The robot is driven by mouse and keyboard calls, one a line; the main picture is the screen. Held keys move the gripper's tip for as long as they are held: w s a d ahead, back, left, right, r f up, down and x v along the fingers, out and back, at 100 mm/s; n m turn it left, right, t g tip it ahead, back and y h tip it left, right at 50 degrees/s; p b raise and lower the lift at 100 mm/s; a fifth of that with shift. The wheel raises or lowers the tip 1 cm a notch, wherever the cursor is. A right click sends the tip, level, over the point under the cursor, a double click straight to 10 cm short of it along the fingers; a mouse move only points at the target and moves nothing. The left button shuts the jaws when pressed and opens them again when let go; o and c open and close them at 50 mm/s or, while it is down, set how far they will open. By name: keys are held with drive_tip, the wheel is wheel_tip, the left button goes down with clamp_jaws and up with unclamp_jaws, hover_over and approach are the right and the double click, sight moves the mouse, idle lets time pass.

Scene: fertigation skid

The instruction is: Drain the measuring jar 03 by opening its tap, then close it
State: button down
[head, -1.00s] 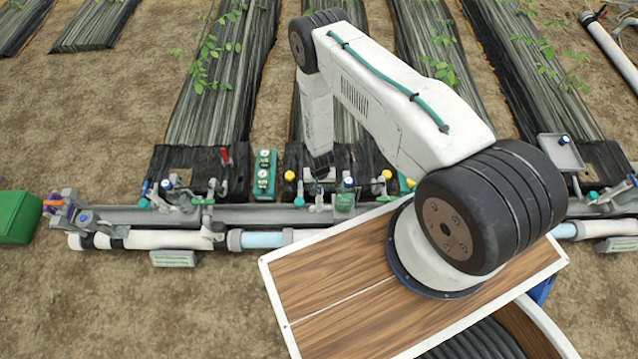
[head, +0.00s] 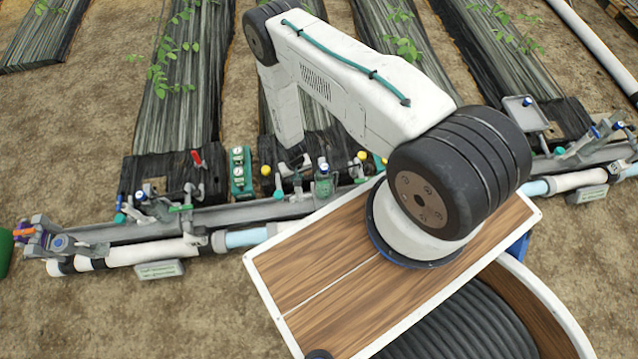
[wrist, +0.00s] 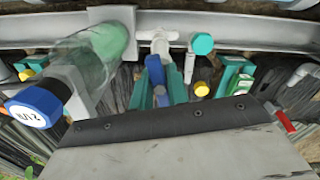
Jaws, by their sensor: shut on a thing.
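A clear measuring jar (wrist: 85,58) with a blue cap (wrist: 36,106) stands left of my gripper in the wrist view. Green liquid shows in its far, lower part. I cannot read a number 03 on it. The jar also shows in the head view (head: 323,187), just right of my wrist. My gripper (wrist: 160,92) has its teal fingers shut on a blue tap handle (wrist: 155,70). The handle sits by a white tap fitting (wrist: 160,42) on the rail. Whether the tap is open or shut I cannot tell. In the head view my arm hides the fingers.
A teal gauge box (head: 242,172) and a red-handled valve (head: 197,158) stand left of the jar. Yellow knobs (wrist: 201,89) and a teal knob (wrist: 202,43) are close to my fingers. The grey rail (head: 240,213) runs behind the white pipe. Bare soil lies in front.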

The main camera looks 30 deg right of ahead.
drive_tip(key=n, duration=0.7)
drive_tip(key=shift+n, duration=0.3)
drive_tip(key=n, duration=0.4)
drive_tip(key=shift+n, duration=0.3)
drive_tip(key=n, duration=0.4)
idle(5.7)
